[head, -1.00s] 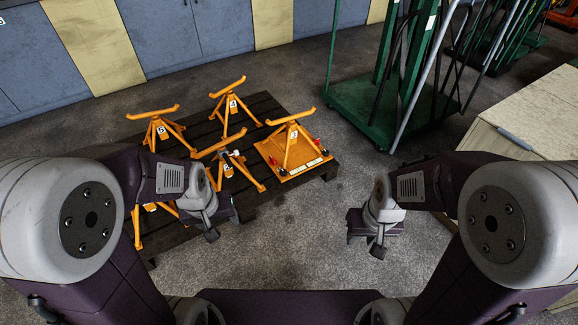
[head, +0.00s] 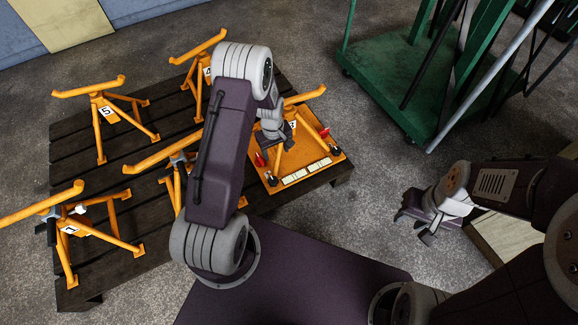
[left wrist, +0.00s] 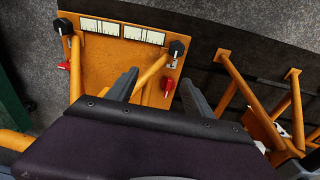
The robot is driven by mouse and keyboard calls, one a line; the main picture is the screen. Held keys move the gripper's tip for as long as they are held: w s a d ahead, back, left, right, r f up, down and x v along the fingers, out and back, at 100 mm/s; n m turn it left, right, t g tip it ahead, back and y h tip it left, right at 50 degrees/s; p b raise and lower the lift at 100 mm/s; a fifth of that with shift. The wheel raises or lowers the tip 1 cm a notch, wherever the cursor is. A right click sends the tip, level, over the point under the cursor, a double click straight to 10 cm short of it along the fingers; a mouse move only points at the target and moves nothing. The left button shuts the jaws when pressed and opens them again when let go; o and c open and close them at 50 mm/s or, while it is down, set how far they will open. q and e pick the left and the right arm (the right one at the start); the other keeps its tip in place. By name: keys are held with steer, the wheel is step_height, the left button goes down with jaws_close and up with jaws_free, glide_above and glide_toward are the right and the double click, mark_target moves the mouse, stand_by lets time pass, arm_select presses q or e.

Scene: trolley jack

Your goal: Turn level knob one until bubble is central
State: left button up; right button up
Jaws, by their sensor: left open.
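An orange base plate (head: 290,160) with an orange stand on it lies at the right end of the dark pallet. On its near edge are two white level strips (head: 294,177) (head: 319,164), between two black knobs (head: 272,180) (head: 335,150); the bubbles are too small to read. Red handles (head: 259,159) (head: 325,131) stand behind the knobs. I cannot tell which knob is one. In the left wrist view the knobs (left wrist: 63,26) (left wrist: 178,47) lie beyond my left gripper (left wrist: 158,90), which is open above the plate, its fingers apart and touching neither knob. My right gripper (head: 423,220) hangs over the floor.
Several other orange stands (head: 105,110) with number tags stand on the dark pallet (head: 75,150). A green trolley (head: 415,75) with upright bars stands behind to the right. A pale bench (head: 505,240) is beneath my right arm. Grey floor between pallet and trolley is clear.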

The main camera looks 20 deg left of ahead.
arm_select(q)
steer(key=b, duration=0.1)
glide_above(273, 180)
steer(key=w, duration=0.2)
step_height(273, 180, down, 5)
steer(key=s+f+g+b, duration=0.1)
steer(key=s+f, duration=0.1)
steer(key=shift+f+b, duration=0.3)
steer(key=shift+b, duration=0.05)
steer(key=shift+n, duration=0.3)
arm_select(e)
step_height(273, 180, down, 4)
arm_select(q)
step_height(273, 180, down, 9)
steer(key=b, duration=0.6)
steer(key=shift+f, duration=0.1)
arm_select(e)
step_height(273, 180, down, 6)
steer(key=shift+f, duration=0.15)
